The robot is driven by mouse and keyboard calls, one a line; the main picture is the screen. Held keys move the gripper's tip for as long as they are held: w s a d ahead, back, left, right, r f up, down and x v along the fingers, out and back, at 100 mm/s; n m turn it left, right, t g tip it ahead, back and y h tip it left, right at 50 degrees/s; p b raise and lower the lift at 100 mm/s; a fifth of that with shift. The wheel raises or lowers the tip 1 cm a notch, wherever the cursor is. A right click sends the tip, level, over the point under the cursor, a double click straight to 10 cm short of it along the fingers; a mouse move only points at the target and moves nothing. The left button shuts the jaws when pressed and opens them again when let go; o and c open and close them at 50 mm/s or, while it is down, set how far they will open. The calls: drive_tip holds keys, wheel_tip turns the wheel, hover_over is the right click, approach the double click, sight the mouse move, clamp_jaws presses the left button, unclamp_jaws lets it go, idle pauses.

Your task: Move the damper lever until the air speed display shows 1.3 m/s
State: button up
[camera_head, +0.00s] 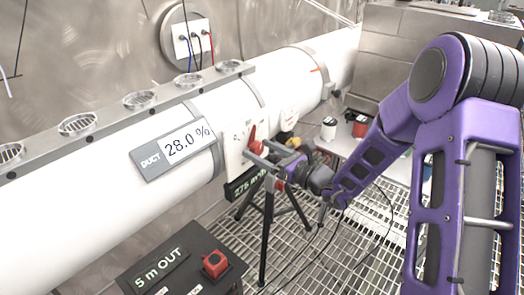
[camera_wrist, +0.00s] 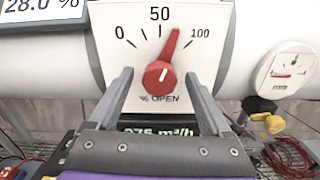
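The damper lever is a red knob with a pointer (camera_wrist: 161,74) on a white dial plate (camera_wrist: 112,42) marked 0, 50, 100 and "% OPEN". Its pointer leans right of 50, between 50 and 100. The lever also shows in the head view (camera_head: 255,141). My gripper (camera_wrist: 159,74) is open, with one finger on each side of the knob; I cannot tell whether they touch it. It also shows in the head view (camera_head: 268,158). A duct display (camera_head: 180,150) reads 28.0 %. A dark display (camera_head: 246,184) below the dial reads about 275 m³/h. I see no reading in m/s.
The white duct (camera_head: 60,225) runs across the view, with a rail of round vents (camera_head: 78,124) above. A round gauge (camera_wrist: 292,69) sits right of the dial. The floor is metal grating.

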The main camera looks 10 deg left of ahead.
drive_tip(key=v, duration=1.7)
drive_tip(key=shift+s, duration=0.15)
drive_tip(key=shift+d, duration=0.1)
